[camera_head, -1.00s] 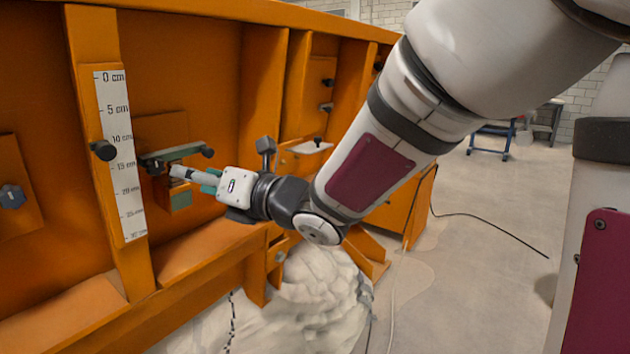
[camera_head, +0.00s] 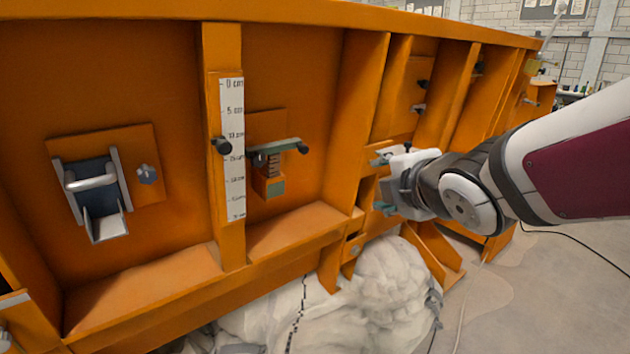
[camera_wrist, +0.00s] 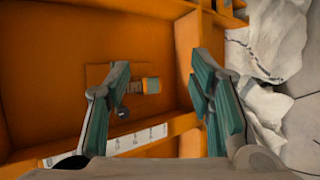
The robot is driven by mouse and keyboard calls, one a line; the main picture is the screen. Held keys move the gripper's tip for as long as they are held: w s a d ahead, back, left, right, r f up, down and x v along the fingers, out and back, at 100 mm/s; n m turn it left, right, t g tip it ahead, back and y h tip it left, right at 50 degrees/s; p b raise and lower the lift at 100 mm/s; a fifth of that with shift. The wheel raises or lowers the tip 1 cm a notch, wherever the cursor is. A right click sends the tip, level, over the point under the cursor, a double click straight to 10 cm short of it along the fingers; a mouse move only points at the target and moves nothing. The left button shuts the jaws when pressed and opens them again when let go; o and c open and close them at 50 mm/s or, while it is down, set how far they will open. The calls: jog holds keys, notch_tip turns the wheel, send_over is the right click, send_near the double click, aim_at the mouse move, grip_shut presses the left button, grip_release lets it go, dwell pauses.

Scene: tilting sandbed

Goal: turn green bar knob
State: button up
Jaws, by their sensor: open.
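The green bar knob (camera_head: 270,147) sits on an orange plate on the orange sandbed wall, just right of the white scale. It is a long green bar with a dark round knob at its right end and a block with a green face below. In the wrist view, the bar's assembly (camera_wrist: 151,86) shows between the fingers, partly covered by the left finger. My gripper (camera_head: 380,184) is to the right of the bar and apart from it. Its green-padded fingers are spread with nothing between them, and they also show open in the wrist view (camera_wrist: 165,105).
A white centimetre scale (camera_head: 232,150) with a dark knob stands left of the bar. Further left is a metal latch (camera_head: 92,182) on an orange plate. Orange ribs stand near my gripper. Open floor is at the right.

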jog(key=s+d+m, duration=0.1)
jog(key=s+d+m+g+h, duration=0.1)
jog(key=m, duration=0.1)
jog(key=s+m+p, duration=0.1)
jog(key=s, duration=0.1)
jog(key=shift+d+h, duration=0.3)
jog(key=shift+d, duration=0.1)
jog(key=s+d+f+m+g+p, duration=0.1)
jog(key=s+m+g+p, duration=0.4)
jog(key=s+m, duration=1.1)
jog(key=s+g, duration=0.3)
jog(key=s, duration=0.5)
jog(key=shift+s+m, duration=0.25)
jog(key=shift+m, duration=0.15)
